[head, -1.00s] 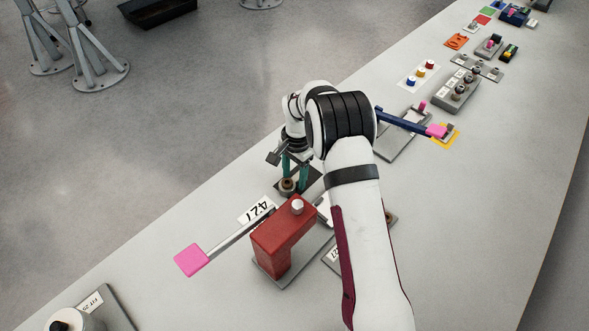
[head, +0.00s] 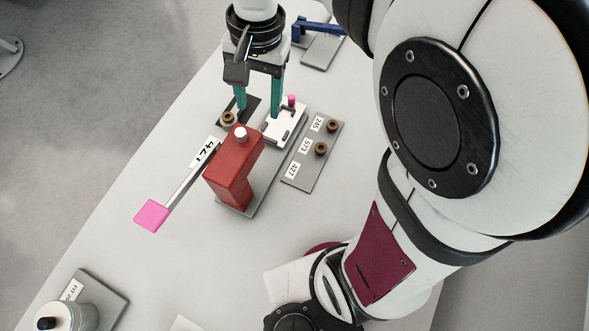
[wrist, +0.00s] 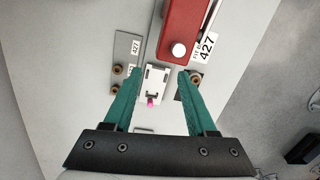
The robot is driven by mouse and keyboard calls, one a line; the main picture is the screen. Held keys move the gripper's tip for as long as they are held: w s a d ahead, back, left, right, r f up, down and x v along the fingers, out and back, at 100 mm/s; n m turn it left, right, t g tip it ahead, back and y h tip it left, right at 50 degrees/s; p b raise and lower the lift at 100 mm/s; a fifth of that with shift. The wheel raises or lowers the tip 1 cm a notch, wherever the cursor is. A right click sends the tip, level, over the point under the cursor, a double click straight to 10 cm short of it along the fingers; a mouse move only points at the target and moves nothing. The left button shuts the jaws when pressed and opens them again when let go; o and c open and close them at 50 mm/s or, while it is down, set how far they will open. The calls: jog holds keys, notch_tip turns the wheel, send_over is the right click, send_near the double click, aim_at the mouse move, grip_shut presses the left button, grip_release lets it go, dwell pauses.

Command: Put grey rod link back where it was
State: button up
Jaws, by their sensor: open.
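A grey rod (head: 190,177) sticks out from a red block (head: 232,170) toward the lower left and ends in a pink pad (head: 151,216). I cannot tell for sure whether this rod is the link named. My gripper (head: 260,112) is open with nothing between its teal fingers, just behind the red block. It hangs above a dark plate with a brown ring (head: 228,118) and a white slotted plate (head: 284,124). In the wrist view, the gripper (wrist: 157,78) spans the white plate (wrist: 156,80); the red block (wrist: 182,30) is ahead.
A grey rack (head: 312,155) with labels 245, 573 and 427 and two brown rings stands right of the red block. A blue lever (head: 318,28) is behind it. A grey fixture with a cylinder (head: 68,317) is at lower left. The table between is clear.

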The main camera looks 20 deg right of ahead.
jog(key=s+f+n, duration=0.1)
jog(key=s+f, duration=0.1)
jog(key=s, duration=1.5)
jog(key=shift+d+f+n+y, duration=0.15)
jog(key=shift+d+n+y, duration=0.15)
jog(key=shift+d, duration=0.1)
jog(key=shift+s, duration=0.1)
